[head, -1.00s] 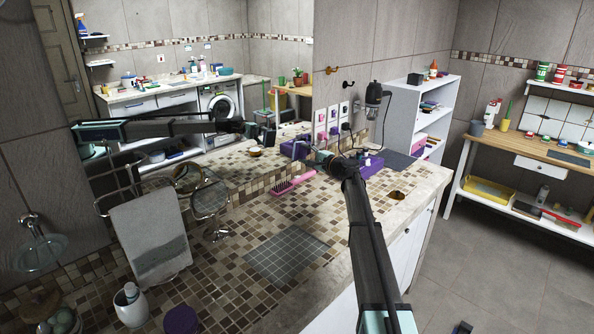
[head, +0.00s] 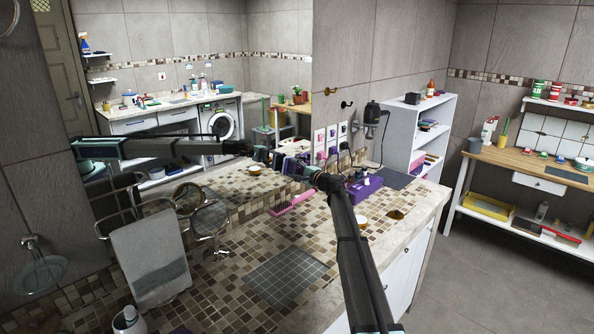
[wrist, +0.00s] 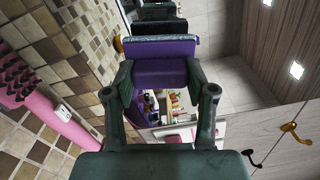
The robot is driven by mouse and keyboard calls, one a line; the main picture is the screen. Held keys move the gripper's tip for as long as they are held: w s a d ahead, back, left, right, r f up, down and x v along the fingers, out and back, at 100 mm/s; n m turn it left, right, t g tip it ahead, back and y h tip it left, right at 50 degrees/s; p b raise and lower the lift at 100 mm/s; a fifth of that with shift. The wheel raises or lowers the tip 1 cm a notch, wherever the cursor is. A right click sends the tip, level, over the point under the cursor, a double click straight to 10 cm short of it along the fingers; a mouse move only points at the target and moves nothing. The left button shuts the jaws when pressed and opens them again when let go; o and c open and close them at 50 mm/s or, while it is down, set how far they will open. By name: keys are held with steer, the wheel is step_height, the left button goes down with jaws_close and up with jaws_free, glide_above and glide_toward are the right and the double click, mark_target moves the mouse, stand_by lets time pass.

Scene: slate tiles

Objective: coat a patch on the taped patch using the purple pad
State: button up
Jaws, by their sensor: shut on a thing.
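My gripper (wrist: 160,95) is shut on the purple pad (wrist: 165,72), which sits between the fingertips with a pale edge along its far side. In the head view my gripper (head: 316,178) is above the back of the mosaic counter, close to the mirror. The purple pad (head: 298,167) shows small there, beside its reflection. A grey tiled square (head: 285,276) lies flat on the counter, in front of and below the gripper, well apart from the pad. I cannot make out tape on it, so I cannot tell if it is the taped patch.
A pink brush (head: 293,204) lies below the gripper; it also shows in the wrist view (wrist: 45,110). A purple holder (head: 364,189) and a small bowl (head: 360,222) stand to the right. A round mirror (head: 210,217) and towel rack (head: 150,245) stand left.

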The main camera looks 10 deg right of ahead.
steer(key=shift+b+x, duration=0.45)
steer(key=shift+x, duration=0.55)
stand_by(0.7)
steer(key=shift+d, duration=0.1)
steer(key=shift+w+d+b, duration=0.5)
steer(key=shift+w+d, duration=0.05)
steer(key=shift+d, duration=0.25)
steer(key=shift+w+d+b, duration=0.5)
steer(key=shift+w+d, duration=0.05)
steer(key=shift+d, duration=0.25)
steer(key=shift+w+d+b, duration=0.85)
steer(key=shift+w+d, duration=0.35)
steer(key=shift+d, duration=0.25)
steer(key=shift+w+d+b, duration=0.85)
steer(key=shift+w+d, duration=0.3)
steer(key=shift+d, duration=0.25)
steer(key=shift+f+b, duration=0.1)
steer(key=shift+b, duration=0.25)
steer(key=shift+s+a, duration=0.1)
steer(key=shift+s, duration=0.05)
